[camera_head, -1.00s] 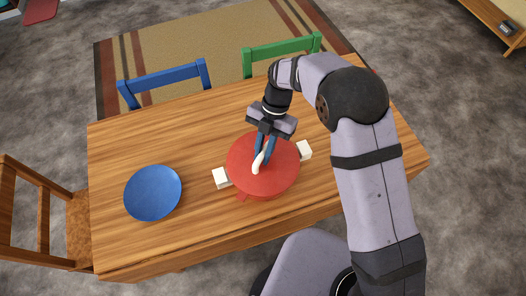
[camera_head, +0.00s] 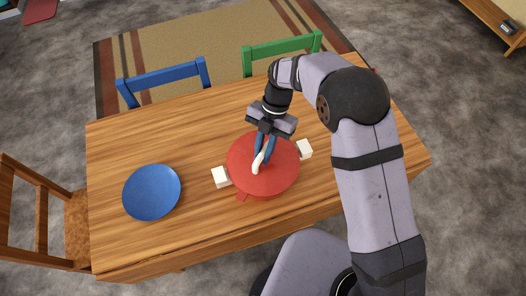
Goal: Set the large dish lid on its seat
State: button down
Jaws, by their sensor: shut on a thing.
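The large dish lid (camera_head: 281,179) is a round red disc with a curved white handle (camera_head: 257,162) on top. It lies over a dish on the table, and only a bit of red shows below its near edge. White blocks, one at the left (camera_head: 221,177) and one at the right (camera_head: 305,150), stick out beside it. My gripper (camera_head: 264,156) is above the lid, its blue fingers shut on the handle. The lid hides the seat, so I cannot tell whether it rests fully on it.
A blue plate (camera_head: 151,192) lies on the wooden table (camera_head: 180,242) to the left. A blue chair (camera_head: 162,82) and a green chair (camera_head: 282,54) stand at the far side. A wooden chair (camera_head: 36,215) is at the left. The table's left part is mostly clear.

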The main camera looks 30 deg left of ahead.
jog(key=c, duration=1.6)
grip_release()
jog(key=shift+b+v, duration=1.25)
jog(key=shift+v, duration=2.4)
jog(key=shift+s, duration=0.1)
jog(key=shift+d, duration=0.1)
